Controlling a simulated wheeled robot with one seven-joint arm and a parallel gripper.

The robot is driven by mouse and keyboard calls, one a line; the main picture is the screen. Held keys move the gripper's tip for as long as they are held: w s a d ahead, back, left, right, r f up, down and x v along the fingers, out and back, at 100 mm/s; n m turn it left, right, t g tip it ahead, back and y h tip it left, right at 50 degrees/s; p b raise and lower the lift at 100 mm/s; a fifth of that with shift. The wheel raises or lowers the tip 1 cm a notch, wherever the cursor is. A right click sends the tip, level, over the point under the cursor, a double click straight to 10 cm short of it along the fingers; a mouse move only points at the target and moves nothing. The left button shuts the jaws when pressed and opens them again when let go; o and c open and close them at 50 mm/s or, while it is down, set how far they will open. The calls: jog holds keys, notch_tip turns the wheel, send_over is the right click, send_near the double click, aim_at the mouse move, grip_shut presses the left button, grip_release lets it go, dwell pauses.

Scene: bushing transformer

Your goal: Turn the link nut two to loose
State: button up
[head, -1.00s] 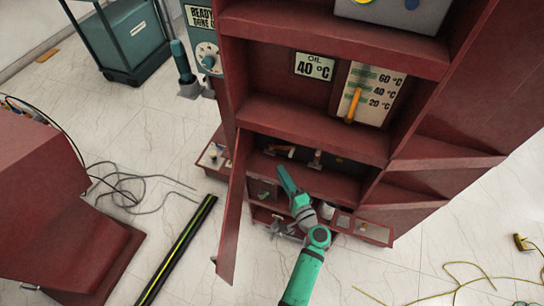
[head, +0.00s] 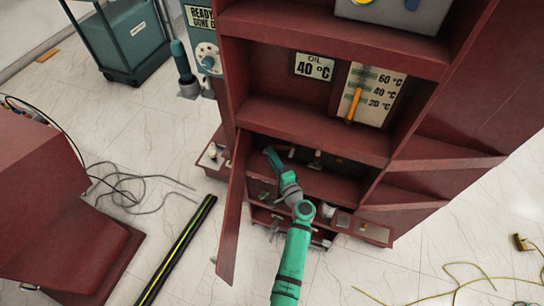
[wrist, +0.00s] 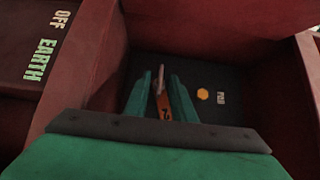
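In the wrist view, an orange link (wrist: 164,107) marked "2" stands inside a dark compartment, with a thin grey-pink upright piece (wrist: 160,80) at its upper end. I cannot tell whether this piece is link nut two. My gripper (wrist: 161,82) has its two green fingers apart, one on each side of the upright piece, with small gaps showing. I cannot tell how deep the piece lies between the fingers. In the head view, my green wrist (head: 273,160) reaches into the low cabinet compartment at its left part. The fingertips are hard to make out there.
A yellow hexagonal piece (wrist: 203,94) and a small pale label (wrist: 221,97) are on the compartment's back, right of my gripper. Red walls stand close on both sides. An open red door (head: 232,215) stands left of my arm. A small fitting (head: 317,158) is farther right inside.

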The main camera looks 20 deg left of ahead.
grip_shut()
jog(key=shift+r+n, duration=0.1)
jog(key=shift+n, duration=0.2)
jog(key=shift+r+n+g+h, duration=0.15)
jog(key=shift+n+g+h, duration=0.45)
jog(key=shift+g+h, duration=0.1)
jog(key=n+h, duration=0.1)
jog(key=n+g+h, duration=0.1)
jog(key=shift+a+r+h, duration=0.1)
jog(key=shift+r+h, duration=0.2)
jog(key=shift+h, duration=0.1)
jog(key=shift+a+r+n+g+h, duration=0.1)
jog(key=shift+n+g+h, duration=0.2)
jog(key=shift+n+h, duration=0.25)
jog(key=shift+a+r+n+g+h, duration=0.1)
jog(key=shift+n+g+h, duration=0.2)
jog(key=shift+n+h, duration=0.25)
jog(key=shift+a+n+h, duration=0.2)
jog(key=shift+n+h, duration=0.6)
jog(key=shift+h, duration=1)
